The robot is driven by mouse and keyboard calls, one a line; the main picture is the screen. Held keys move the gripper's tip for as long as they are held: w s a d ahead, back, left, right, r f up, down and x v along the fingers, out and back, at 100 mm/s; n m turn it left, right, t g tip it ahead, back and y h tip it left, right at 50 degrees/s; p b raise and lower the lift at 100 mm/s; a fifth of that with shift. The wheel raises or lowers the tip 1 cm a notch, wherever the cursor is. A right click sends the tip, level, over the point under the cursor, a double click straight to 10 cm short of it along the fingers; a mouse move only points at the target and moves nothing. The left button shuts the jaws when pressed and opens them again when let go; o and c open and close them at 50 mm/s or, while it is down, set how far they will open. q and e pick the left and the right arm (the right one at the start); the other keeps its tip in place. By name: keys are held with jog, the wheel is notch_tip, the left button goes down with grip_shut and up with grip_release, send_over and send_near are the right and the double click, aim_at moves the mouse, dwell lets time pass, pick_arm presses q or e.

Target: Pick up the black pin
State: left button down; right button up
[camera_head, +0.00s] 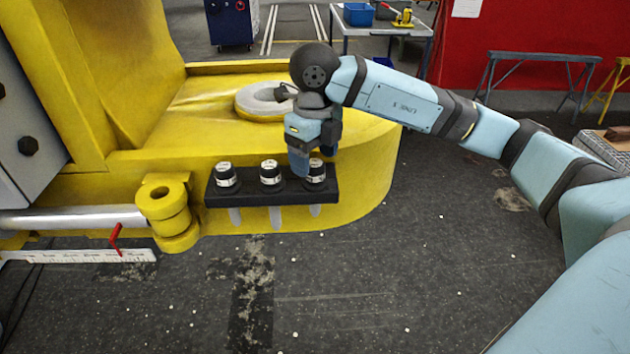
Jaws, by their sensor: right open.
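Three black pins with pale bands on top stand upright in a row in a black rack (240,199): the left pin (227,178), the middle pin (270,177) and the right pin (317,176). Pale lower ends show beneath the rack. My right gripper (308,168) points down at the right pin, with its open fingers at the top of it. The fingers partly cover that pin, and I cannot tell whether they touch it. My left gripper is out of view.
The rack sits against the front of a large yellow boom part (370,165). A yellow lug with a hole (168,222) and a silver rod (80,218) are at left. A ruler with a red clamp (110,254) lies below. The front floor is clear.

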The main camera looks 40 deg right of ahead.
aim_at(315, 163)
notch_tip(315, 163, down, 4)
jog(key=shift+d+r+p, duration=0.1)
jog(key=shift+r+p, duration=0.1)
jog(key=shift+p, duration=0.15)
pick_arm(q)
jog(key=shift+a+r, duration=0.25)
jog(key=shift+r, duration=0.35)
pick_arm(e)
jog(key=c, duration=0.4)
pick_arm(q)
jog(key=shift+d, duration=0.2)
pick_arm(e)
jog(key=c, duration=0.9)
jog(key=shift+r, duration=0.1)
notch_tip(315, 163, up, 8)
jog(key=shift+r+b, duration=0.1)
jog(key=shift+b, duration=0.7)
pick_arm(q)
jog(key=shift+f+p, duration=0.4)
pick_arm(e)
notch_tip(315, 163, up, 12)
jog(key=shift+f, duration=0.25)
